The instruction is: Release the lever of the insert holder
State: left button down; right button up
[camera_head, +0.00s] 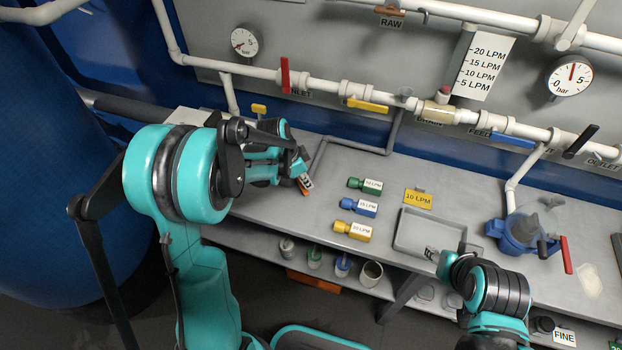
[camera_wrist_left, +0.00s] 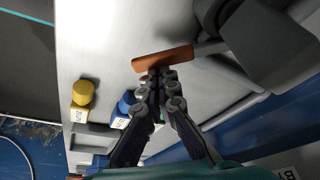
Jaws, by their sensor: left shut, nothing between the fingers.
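The lever, with an orange-brown handle (camera_wrist_left: 162,58), sits on a grey rod in the left wrist view. The rod runs to a dark grey body (camera_wrist_left: 272,42), which looks like the insert holder. In the head view the orange handle (camera_head: 306,186) shows just at my left gripper (camera_head: 300,172), while my arm hides most of the holder. My left gripper (camera_wrist_left: 160,76) is shut and empty, its fingertips right at the handle's edge; I cannot tell whether they touch.
Green (camera_head: 364,185), blue (camera_head: 358,207) and yellow (camera_head: 353,230) labelled inserts lie on the bench right of the left gripper. A grey tray (camera_head: 402,240) and a blue-based device (camera_head: 520,232) stand farther right. Pipes with coloured valve handles run along the back wall.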

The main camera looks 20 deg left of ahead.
pick_arm(q)
jog(key=m, duration=0.1)
jog(key=s+a+m+g, duration=0.1)
jog(key=m, duration=0.1)
jog(key=a+m, duration=0.1)
jog(key=shift+s+a+m+h, duration=0.1)
jog(key=shift+s+m+h, duration=0.2)
jog(key=shift+s+m, duration=0.1)
jog(key=shift+s+a, duration=0.1)
jog(key=shift+a, duration=0.3)
jog(key=shift+d, duration=0.5)
jog(key=d, duration=0.3)
jog(key=shift+w+d+g+b, duration=0.2)
jog(key=shift+w+g+b, duration=0.1)
jog(key=w+a+p+v, duration=0.1)
jog(key=p+v, duration=0.3)
jog(key=v, duration=0.6)
jog(key=s+d+r+n+t+y, duration=0.1)
jog(key=s+d+r+n+t, duration=0.1)
jog(key=s+n, duration=0.5)
jog(key=s+d+r+n+t+y, duration=0.2)
jog(key=s+r+n+t, duration=0.2)
jog(key=s+n, duration=0.4)
jog(key=s+r, duration=0.1)
jog(key=s, duration=0.3)
jog(key=shift+y, duration=0.3)
